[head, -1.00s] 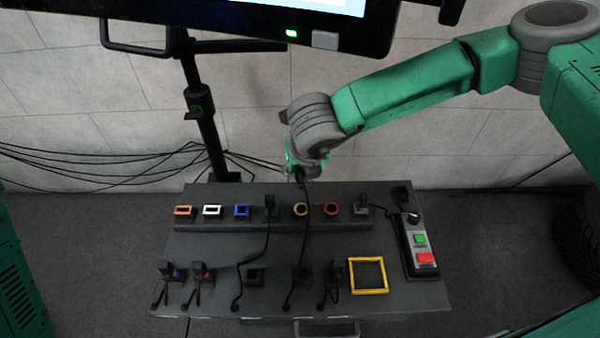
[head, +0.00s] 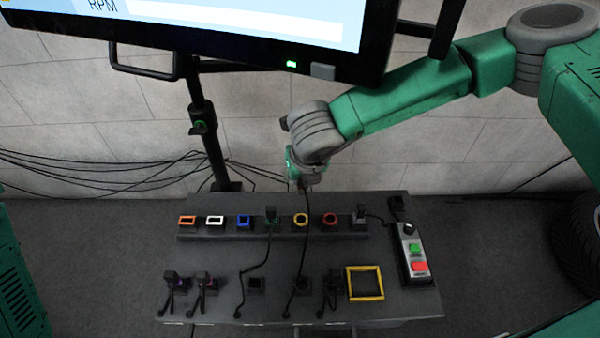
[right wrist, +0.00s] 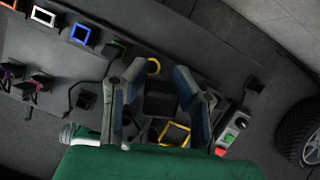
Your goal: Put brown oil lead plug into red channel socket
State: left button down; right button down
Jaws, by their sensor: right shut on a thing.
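The red channel socket is a red-rimmed ring (head: 330,219) on the rear rail of the bench; it looks empty. My right gripper (head: 305,181) is above and behind the rail, near the yellow ring. In the right wrist view my right gripper (right wrist: 158,92) is shut on a dark block-like plug (right wrist: 160,101), which sits between its fingers. A black cable (head: 305,240) runs from the gripper down to the bench front. No brown marking shows on the held plug. The red ring is hidden in the right wrist view. My left gripper is not in view.
Orange (head: 187,221), white (head: 215,221), blue (head: 243,221) and yellow (head: 301,219) sockets share the rail. A plug (head: 271,214) stands in the green one. Several dark plugs or holders line the front. A yellow frame (head: 365,283) and button box (head: 415,255) are right; a screen (head: 250,30) hangs above.

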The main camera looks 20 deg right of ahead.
jog(key=shift+w+a+r, duration=0.1)
jog(key=shift+w+r, duration=0.2)
jog(key=shift+r, duration=0.15)
jog(key=shift+s+a+f, duration=0.1)
jog(key=shift+s+a, duration=0.05)
jog(key=shift+s, duration=0.35)
jog(key=shift+s+a+f, duration=0.1)
jog(key=shift+s+a, duration=0.05)
jog(key=shift+s, duration=0.35)
jog(key=s+a+f, duration=0.1)
jog(key=s, duration=0.5)
jog(key=shift+a+f+p, duration=0.3)
jog(key=shift+f+p, duration=0.1)
jog(key=shift+p, duration=0.05)
jog(key=s+d+p, duration=0.2)
jog(key=d, duration=0.5)
jog(key=shift+d+f, duration=0.15)
jog(key=shift+f, duration=0.1)
dwell(0.5)
